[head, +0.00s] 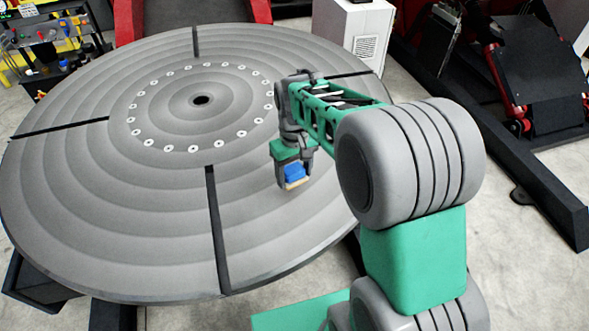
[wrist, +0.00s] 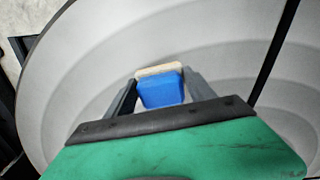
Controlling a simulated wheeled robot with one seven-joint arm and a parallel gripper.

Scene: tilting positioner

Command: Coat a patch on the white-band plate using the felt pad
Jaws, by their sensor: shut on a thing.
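My gripper (head: 293,166) is shut on the felt pad (head: 297,184), a blue block with a cream felt face. In the wrist view the blue block (wrist: 161,91) sits between the two grey fingers, with the cream edge beyond the fingertips. The pad is over the right part of a large grey round plate (head: 90,215). I cannot tell whether the felt touches the surface. The plate has concentric rings, dark radial slots and a circle of pale studs around a central hole. No clear white band and no coated patch can be made out on it.
A white cabinet (head: 354,28) stands behind the plate at the right. A dark and red machine (head: 530,80) is further right. A bench with small tools (head: 45,45) is at the back left. The plate's top is clear of loose objects.

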